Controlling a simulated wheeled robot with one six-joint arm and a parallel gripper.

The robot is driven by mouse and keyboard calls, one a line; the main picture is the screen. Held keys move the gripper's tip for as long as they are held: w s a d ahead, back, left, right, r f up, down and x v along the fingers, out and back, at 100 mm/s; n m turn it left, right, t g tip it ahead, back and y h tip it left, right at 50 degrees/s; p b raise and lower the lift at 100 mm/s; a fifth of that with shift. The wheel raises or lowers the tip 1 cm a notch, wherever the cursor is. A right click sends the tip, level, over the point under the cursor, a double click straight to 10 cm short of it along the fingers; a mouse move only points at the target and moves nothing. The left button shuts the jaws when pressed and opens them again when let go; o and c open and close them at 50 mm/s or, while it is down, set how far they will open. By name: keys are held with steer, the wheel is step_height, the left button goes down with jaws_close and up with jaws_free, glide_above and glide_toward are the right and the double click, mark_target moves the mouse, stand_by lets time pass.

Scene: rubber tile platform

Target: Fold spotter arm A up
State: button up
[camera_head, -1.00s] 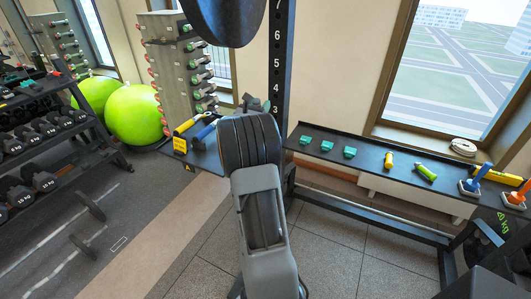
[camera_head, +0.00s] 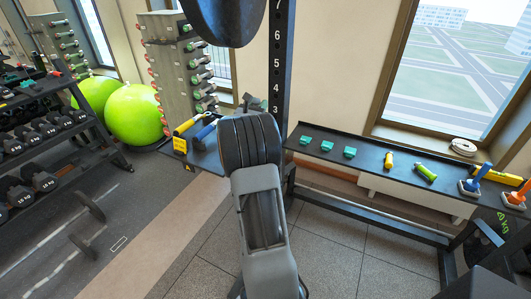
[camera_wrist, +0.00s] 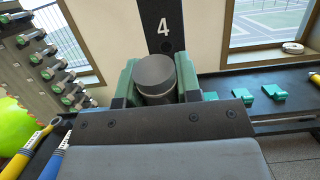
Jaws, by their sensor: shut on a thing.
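In the wrist view, my gripper (camera_wrist: 158,88) has its green-padded jaws on both sides of a short dark cylinder (camera_wrist: 154,70) and is shut on it. The cylinder is in front of the black rack upright (camera_wrist: 163,24), near its number 4. I cannot tell whether this cylinder is part of spotter arm A. No letter A label is readable, and the rest of the spotter arm is not clearly seen.
A yellow-handled tool (camera_head: 187,124) and a blue-handled tool (camera_head: 204,132) are just left of my wrist. A black shelf (camera_head: 370,152) with teal blocks (camera_head: 327,146) runs right. A dumbbell rack (camera_head: 58,110) and green balls (camera_head: 135,112) stand left.

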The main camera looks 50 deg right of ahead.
steer(key=x, duration=0.8)
steer(key=shift+d+f+p, duration=0.1)
steer(key=shift+f+p, duration=0.2)
steer(key=shift+p, duration=0.05)
jaws_close()
steer(key=shift+d+r, duration=0.3)
steer(key=o, duration=1.1)
jaws_free()
steer(key=shift+d, duration=0.1)
steer(key=shift+c, duration=0.2)
steer(key=shift+f+b+v, duration=0.15)
steer(key=shift+b+v, duration=1.15)
steer(key=shift+v, duration=0.7)
steer(key=shift+f+b+v, duration=0.15)
steer(key=shift+b+v, duration=1.15)
steer(key=shift+v, duration=0.75)
steer(key=shift+w, duration=0.1)
